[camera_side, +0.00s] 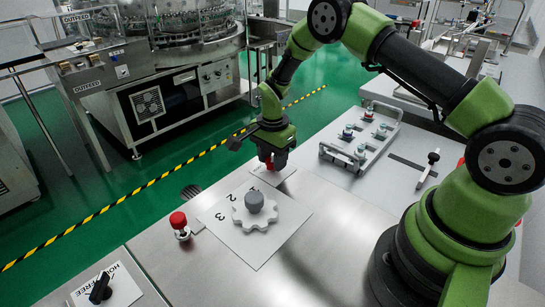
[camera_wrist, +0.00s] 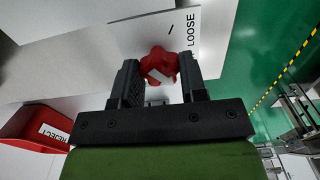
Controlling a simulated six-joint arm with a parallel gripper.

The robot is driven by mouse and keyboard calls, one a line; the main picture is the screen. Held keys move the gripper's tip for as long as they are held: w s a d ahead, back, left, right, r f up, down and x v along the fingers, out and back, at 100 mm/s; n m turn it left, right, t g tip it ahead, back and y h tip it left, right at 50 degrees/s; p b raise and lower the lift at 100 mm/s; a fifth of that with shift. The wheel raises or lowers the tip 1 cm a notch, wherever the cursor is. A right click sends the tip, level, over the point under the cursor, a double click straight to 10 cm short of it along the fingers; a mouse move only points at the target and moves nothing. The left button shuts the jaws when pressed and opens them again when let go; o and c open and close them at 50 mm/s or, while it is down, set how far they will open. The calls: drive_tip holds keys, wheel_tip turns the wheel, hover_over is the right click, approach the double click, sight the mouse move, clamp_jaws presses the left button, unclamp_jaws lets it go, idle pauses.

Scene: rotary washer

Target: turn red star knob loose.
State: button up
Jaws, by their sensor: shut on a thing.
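The red star knob (camera_wrist: 158,64) sits between the two dark fingers of my gripper (camera_wrist: 160,82) in the wrist view. My gripper is shut on it. The side view shows the knob as a small red patch (camera_side: 270,166) under my gripper (camera_side: 270,158), which points down over the table. A white label plate (camera_wrist: 187,30) with the word LOOSE and a short black mark lies beside the knob in the wrist view. The knob's underside and its mount are hidden.
A white gear with a grey knob (camera_side: 255,202) stands on a numbered plate in front of my gripper. A red-capped post (camera_side: 179,224) is left of it. A tray with handles (camera_side: 361,138) lies to the right. A red REJECT bin (camera_wrist: 38,128) shows in the wrist view.

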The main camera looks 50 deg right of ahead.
drive_tip(key=n, duration=1)
drive_tip(key=shift+n, duration=0.3)
drive_tip(key=n, duration=0.5)
drive_tip(key=shift+s+d, duration=0.1)
drive_tip(key=n, duration=0.5)
drive_tip(key=shift+n, duration=0.4)
drive_tip(key=o, duration=0.9)
drive_tip(key=shift+o, duration=0.2)
wheel_tip(320, 180, up, 10)
